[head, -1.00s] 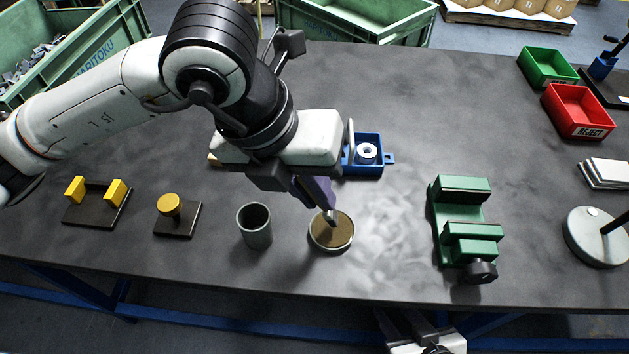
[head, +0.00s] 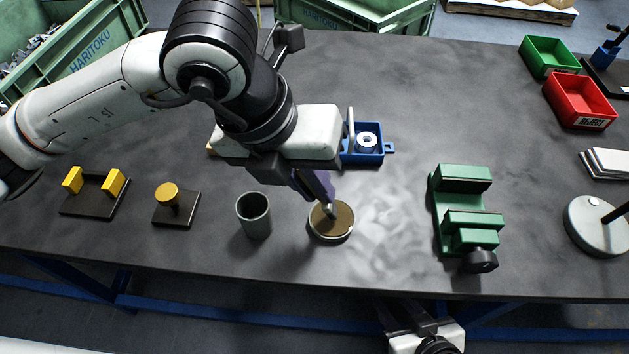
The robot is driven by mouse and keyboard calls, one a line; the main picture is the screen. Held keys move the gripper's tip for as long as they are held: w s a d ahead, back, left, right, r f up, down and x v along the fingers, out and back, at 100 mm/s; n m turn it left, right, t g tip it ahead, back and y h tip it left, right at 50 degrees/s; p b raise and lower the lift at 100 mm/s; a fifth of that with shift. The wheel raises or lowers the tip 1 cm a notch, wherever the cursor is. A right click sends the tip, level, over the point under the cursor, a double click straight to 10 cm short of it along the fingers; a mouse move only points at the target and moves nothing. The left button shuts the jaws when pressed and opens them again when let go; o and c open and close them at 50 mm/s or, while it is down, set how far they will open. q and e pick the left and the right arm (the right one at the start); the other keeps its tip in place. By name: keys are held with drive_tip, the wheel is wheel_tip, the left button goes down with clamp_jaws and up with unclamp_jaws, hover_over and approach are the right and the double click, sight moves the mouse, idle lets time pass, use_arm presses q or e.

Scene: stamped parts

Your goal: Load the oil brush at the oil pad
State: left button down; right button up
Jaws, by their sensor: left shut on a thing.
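The oil pad (head: 343,222) is a round, shallow tin with a brown top, near the front middle of the table. My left gripper (head: 312,186) is above it, shut on the oil brush (head: 331,211). Most of the brush is hidden by the gripper. Its grey tip points down over the pad's upper middle and appears to touch it, though I cannot be sure of contact. My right gripper (head: 418,322) is low in the view, beyond the table's front edge. Its finger opening is unclear.
A grey open cup (head: 254,222) stands just left of the pad. A green vise (head: 463,220) is to the right, with bare table between. A blue tray (head: 376,158) with a washer-like part is behind. Yellow-topped stands (head: 172,208) are at left.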

use_arm(q)
drive_tip(key=shift+f+b, duration=0.6)
drive_tip(key=shift+b, duration=0.3)
idle(1.9)
drive_tip(key=shift+r, duration=0.1)
drive_tip(key=shift+r+p, duration=1.85)
drive_tip(key=shift+r, duration=1.7)
